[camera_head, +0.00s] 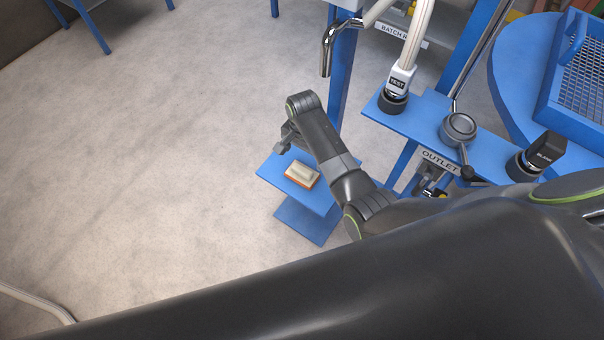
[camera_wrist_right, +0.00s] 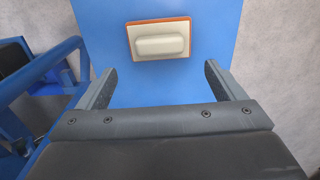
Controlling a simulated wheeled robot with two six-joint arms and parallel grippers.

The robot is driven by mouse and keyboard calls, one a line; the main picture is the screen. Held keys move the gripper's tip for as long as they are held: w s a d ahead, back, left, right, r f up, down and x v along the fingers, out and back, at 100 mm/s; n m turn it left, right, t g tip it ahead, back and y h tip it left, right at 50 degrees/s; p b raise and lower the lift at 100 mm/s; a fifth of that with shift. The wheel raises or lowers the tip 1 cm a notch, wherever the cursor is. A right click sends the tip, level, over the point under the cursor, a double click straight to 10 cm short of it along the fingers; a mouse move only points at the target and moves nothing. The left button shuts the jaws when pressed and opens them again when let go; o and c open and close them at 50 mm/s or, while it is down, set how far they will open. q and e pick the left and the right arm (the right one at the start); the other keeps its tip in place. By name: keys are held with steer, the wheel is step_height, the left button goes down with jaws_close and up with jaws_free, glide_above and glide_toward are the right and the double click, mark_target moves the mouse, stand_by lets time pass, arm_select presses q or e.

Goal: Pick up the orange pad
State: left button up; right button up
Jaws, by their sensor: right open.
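The orange pad (camera_head: 301,174) is a small block with a cream handle on top and an orange layer underneath. It lies on a small blue shelf (camera_head: 322,196) near the middle of the head view. In the right wrist view the pad (camera_wrist_right: 160,39) is beyond the fingertips, between their lines. My right gripper (camera_head: 284,148) is just behind and left of the pad in the head view. In the wrist view its two fingers (camera_wrist_right: 161,70) are wide apart with nothing between them. My left gripper does not show.
A blue bench (camera_head: 425,121) with a TEST nozzle (camera_head: 397,88), a round valve (camera_head: 459,128) and a black fitting (camera_head: 536,154) stands right of the shelf. A bent metal pipe (camera_head: 327,52) hangs behind it.

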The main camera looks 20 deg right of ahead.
mark_target(302, 169)
step_height(302, 169, down, 2)
steer(key=shift+f, duration=0.1)
steer(key=f, duration=0.1)
steer(key=f+b, duration=0.1)
steer(key=f, duration=0.2)
steer(key=shift+s+a+b, duration=0.2)
steer(key=shift+a+b, duration=0.05)
steer(key=shift+b, duration=0.15)
steer(key=shift+f, duration=0.65)
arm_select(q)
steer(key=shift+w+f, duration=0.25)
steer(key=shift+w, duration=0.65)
arm_select(e)
steer(key=c, duration=1.1)
steer(key=shift+o, duration=0.2)
steer(key=shift+r, duration=0.1)
